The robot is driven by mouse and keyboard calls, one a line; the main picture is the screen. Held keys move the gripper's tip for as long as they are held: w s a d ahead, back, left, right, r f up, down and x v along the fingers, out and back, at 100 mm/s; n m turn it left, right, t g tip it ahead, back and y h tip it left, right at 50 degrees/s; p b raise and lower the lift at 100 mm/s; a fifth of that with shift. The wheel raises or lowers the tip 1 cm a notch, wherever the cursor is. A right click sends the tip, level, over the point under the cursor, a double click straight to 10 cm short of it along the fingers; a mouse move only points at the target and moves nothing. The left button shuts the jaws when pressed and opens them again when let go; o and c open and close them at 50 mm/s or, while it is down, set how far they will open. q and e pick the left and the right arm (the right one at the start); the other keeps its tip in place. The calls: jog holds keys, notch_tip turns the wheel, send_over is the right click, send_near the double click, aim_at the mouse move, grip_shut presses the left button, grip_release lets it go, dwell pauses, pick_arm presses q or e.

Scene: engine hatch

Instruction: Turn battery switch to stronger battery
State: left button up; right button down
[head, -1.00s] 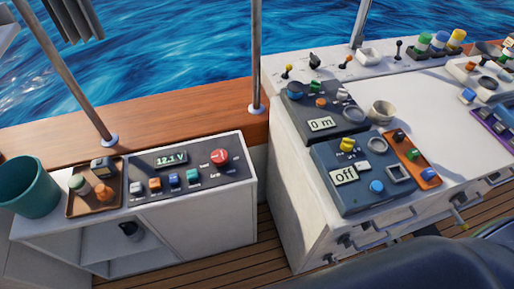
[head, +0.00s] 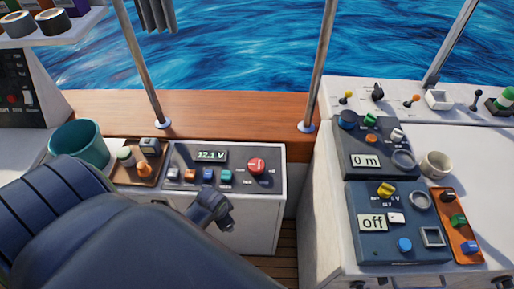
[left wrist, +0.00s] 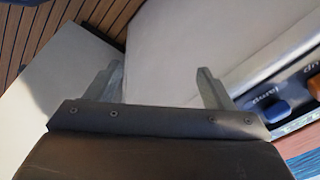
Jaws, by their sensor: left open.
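The battery switch is a round red knob (head: 257,165) on the dark panel (head: 184,151) of the low white cabinet. It has small labels around it, too small to read surely, and its pointer direction is unclear. The panel's display (head: 211,155) reads 12.1 V. My left gripper (head: 228,222) is in front of the cabinet, below and left of the red knob, apart from it. In the left wrist view, its two fingers (left wrist: 162,85) are spread with nothing between them, over a pale surface. My right gripper is not in view.
Several coloured switches line the panel; a blue one (left wrist: 267,107) shows in the left wrist view. A brown tray (head: 126,178) and a teal bucket (head: 80,145) stand left. A large dark blue shape fills the lower left. The right console (head: 330,215) stands across a gap.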

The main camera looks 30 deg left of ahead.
pick_arm(q)
jog(key=w+r+m, duration=0.5)
jog(key=w+r, duration=0.1)
jog(key=r, duration=0.2)
jog(key=w+r+m, duration=0.5)
jog(key=r, duration=0.4)
notch_tip(320, 180, up, 6)
jog(key=m+g+h, duration=0.1)
jog(key=m+g, duration=0.1)
jog(key=m, duration=0.4)
send_over(256, 165)
jog(key=shift+m, duration=0.3)
notch_tip(256, 165, down, 17)
jog(key=b, duration=1.4)
jog(key=shift+r+b, duration=0.2)
jog(key=shift+b, duration=0.1)
jog(key=shift+w+f, duration=0.1)
jog(key=shift+f, duration=0.3)
